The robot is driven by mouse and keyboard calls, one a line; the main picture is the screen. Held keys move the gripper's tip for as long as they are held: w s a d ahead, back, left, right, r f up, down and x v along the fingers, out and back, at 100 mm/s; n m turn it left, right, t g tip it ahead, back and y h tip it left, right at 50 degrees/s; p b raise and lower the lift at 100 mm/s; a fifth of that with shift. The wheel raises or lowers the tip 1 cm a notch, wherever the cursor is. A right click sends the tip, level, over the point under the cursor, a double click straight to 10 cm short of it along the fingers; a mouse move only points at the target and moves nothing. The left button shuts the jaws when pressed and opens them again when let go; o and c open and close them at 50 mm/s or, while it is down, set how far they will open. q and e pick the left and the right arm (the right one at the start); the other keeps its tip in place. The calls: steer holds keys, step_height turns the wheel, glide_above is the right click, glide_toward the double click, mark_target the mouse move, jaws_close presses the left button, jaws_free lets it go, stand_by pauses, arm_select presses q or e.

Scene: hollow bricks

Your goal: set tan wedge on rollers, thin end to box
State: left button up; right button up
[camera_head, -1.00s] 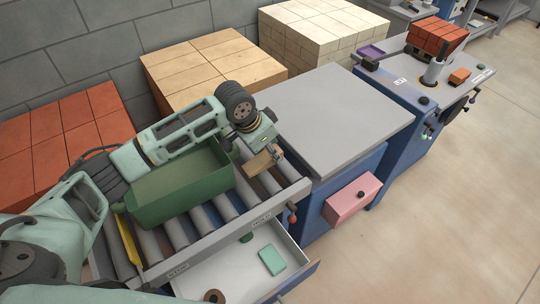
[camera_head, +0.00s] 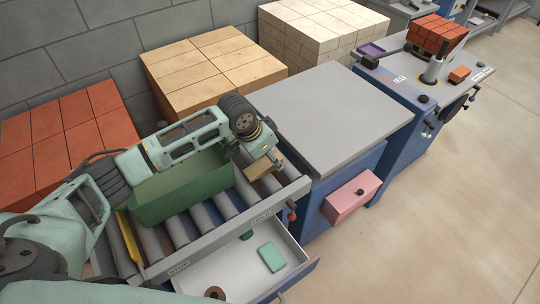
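The tan wedge (camera_head: 257,168) shows at the tip of my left gripper (camera_head: 268,164), over the right end of the rollers. The gripper is shut on it and partly covers it, so which end is thin cannot be made out. I cannot tell whether the wedge touches the rollers (camera_head: 223,205). The green box (camera_head: 185,188) sits on the rollers to the left of the wedge, with my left arm reaching over it. My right gripper is not in view.
An open drawer (camera_head: 225,272) below the rollers holds a teal block (camera_head: 271,257). A bare grey table top (camera_head: 335,112) stands to the right, above a pink drawer box (camera_head: 352,197). Tan (camera_head: 212,65) and red (camera_head: 65,140) brick stacks stand behind.

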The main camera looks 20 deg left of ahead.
mark_target(257, 167)
arm_select(q)
steer(key=v, duration=1.2)
steer(key=shift+b, duration=0.3)
steer(key=shift+r, duration=0.15)
